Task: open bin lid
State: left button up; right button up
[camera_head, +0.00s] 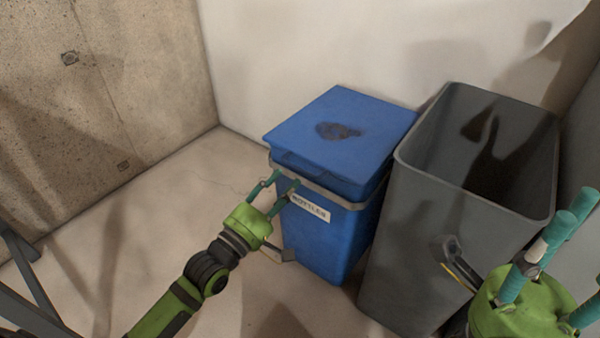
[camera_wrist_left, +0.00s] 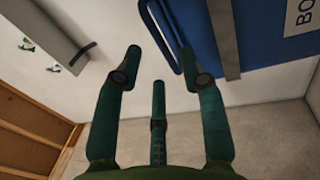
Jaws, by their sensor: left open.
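The blue bin (camera_head: 335,245) stands on the floor with a "BOTTLES" label on its front. Its blue lid (camera_head: 370,115) lies shut on top, with a dark stain in the middle. My left gripper (camera_head: 283,183) is open at the bin's front left corner, just below the lid's front edge. In the left wrist view, the left gripper's teal fingers (camera_wrist_left: 160,62) are spread and hold nothing. The blue bin (camera_wrist_left: 265,25) and a narrow blue loop-like edge (camera_wrist_left: 163,32) show beyond them; contact cannot be judged. My right gripper (camera_head: 560,265) is at the lower right, away from the lid.
A tall grey open bin (camera_head: 400,240) stands close against the blue bin's right side. A pale wall (camera_head: 300,45) is behind both, and a concrete wall (camera_head: 130,80) is on the left. The floor (camera_head: 150,210) left of the blue bin is clear.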

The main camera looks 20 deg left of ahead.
aim_at(299, 169)
pick_arm(q)
jog(key=b+x, duration=0.2)
jog(key=x, duration=0.4)
jog(key=shift+d, duration=0.1)
jog(key=shift+r, duration=0.1)
jog(key=shift+s, duration=0.1)
grip_shut()
